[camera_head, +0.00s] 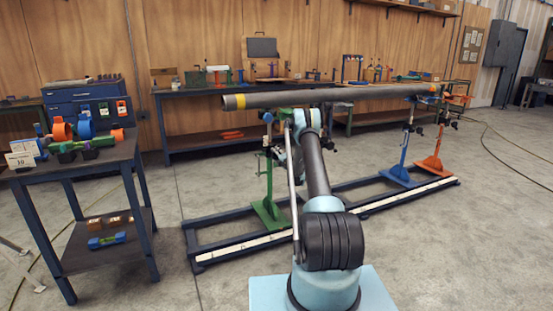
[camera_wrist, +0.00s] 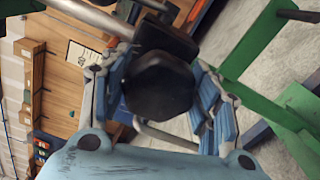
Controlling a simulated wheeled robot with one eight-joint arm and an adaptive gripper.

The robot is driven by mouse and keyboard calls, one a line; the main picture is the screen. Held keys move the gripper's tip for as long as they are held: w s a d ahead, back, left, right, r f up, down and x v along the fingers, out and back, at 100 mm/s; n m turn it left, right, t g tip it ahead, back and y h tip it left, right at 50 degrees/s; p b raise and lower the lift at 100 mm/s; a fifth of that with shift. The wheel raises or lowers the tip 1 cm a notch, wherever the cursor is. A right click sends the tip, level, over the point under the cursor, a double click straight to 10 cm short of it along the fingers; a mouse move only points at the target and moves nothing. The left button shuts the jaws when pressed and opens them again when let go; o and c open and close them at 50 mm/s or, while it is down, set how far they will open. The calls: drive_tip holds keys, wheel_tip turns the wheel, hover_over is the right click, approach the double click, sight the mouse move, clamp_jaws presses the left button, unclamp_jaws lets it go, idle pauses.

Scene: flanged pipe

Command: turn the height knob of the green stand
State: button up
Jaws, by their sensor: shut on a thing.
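The green stand (camera_head: 269,180) stands upright on the floor frame, under the left part of the long grey pipe (camera_head: 340,95). In the wrist view its green post and foot (camera_wrist: 290,112) show at the right, tilted by the camera angle. The black height knob (camera_wrist: 158,85) fills the middle of the wrist view. My gripper (camera_wrist: 160,95) has its blue fingers on both sides of the knob and is shut on it. In the head view my arm largely hides the gripper and knob beside the post.
A blue stand (camera_head: 401,160) and an orange stand (camera_head: 433,150) stand farther right under the pipe. The dark floor frame (camera_head: 215,248) runs beneath the stands. A side table (camera_head: 68,170) with parts is at left. Workbenches line the back wall; the right floor is mostly clear, with a cable.

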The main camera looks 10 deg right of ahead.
drive_tip(key=shift+f, duration=0.1)
drive_tip(key=o, duration=1.1)
drive_tip(key=v, duration=1.2)
